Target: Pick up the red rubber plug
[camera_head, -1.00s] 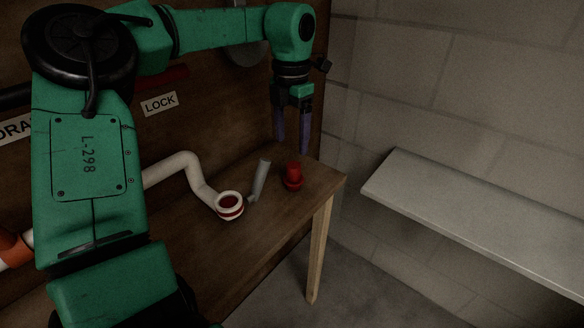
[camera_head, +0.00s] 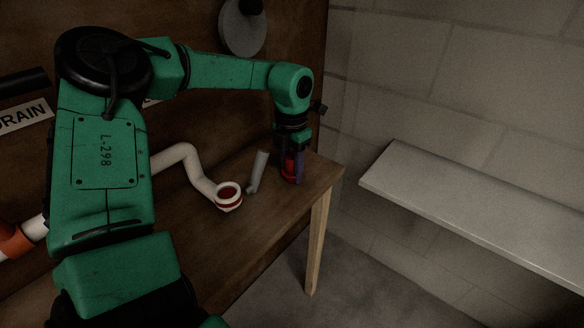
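The red rubber plug (camera_head: 287,170) stands on the wooden table near its far right corner. My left gripper (camera_head: 292,176) points down over it, with its purple-dark fingers lowered to the plug's height. One finger covers part of the plug and red shows beside it. The fingers look to be around the plug, but I cannot tell whether they press on it. My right gripper is out of view.
A white pipe with a red-ringed open end (camera_head: 229,196) lies left of the plug on the table (camera_head: 262,214). A small grey handle-like piece (camera_head: 258,170) stands between them. A wooden backboard rises behind, and a grey shelf (camera_head: 480,210) is at the right.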

